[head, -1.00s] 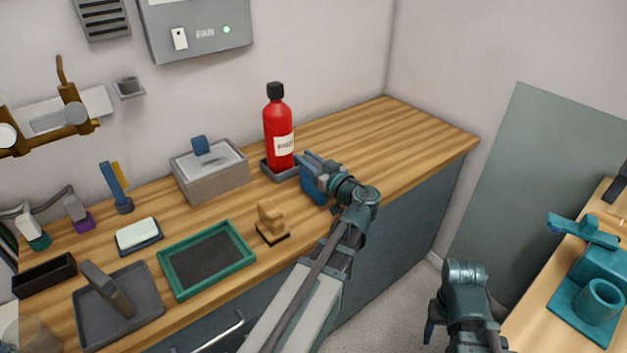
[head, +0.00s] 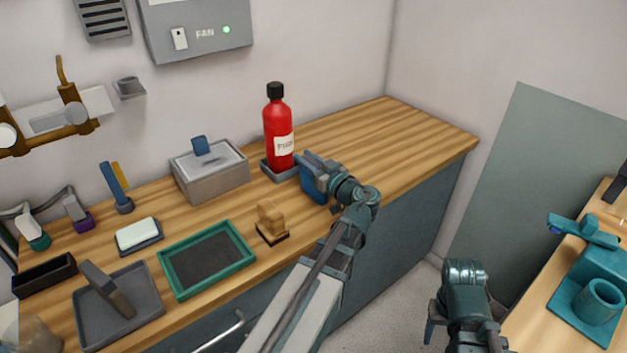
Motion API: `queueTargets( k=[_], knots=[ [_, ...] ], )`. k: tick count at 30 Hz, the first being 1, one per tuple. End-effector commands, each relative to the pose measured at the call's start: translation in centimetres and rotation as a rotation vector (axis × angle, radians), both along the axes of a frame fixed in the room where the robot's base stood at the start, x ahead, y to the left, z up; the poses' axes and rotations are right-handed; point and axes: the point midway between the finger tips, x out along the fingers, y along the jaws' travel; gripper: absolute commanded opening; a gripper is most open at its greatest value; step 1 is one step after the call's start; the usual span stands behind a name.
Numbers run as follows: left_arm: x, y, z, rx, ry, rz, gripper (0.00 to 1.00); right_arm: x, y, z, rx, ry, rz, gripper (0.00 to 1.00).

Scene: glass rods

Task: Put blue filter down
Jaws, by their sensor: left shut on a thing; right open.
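My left gripper (head: 318,168) reaches over the wooden bench top in the head view, just right of the red bottle.
The red bottle (head: 278,130) stands in a small tray close left of my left gripper. A grey box (head: 211,182), a brush (head: 271,220) and a green-framed tray (head: 249,258) lie further left. The bench (head: 398,132) is clear to the right.

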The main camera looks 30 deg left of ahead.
Motion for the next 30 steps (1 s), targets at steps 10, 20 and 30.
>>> queueTargets(
  k=[10,20,30],
  knots=[
    [0.0,0.0,0.0,0.000,0.000,0.000,0.00,0.0,0.0,0.0,0.000,0.000,0.000,0.59],
    [0.0,0.0,1.5,0.000,0.000,0.000,0.00,0.0,0.0,1.5,0.000,0.000,0.000,0.59],
    [0.0,0.0,6.3,0.000,0.000,0.000,0.00,0.0,0.0,6.3,0.000,0.000,0.000,0.59]
  ],
)
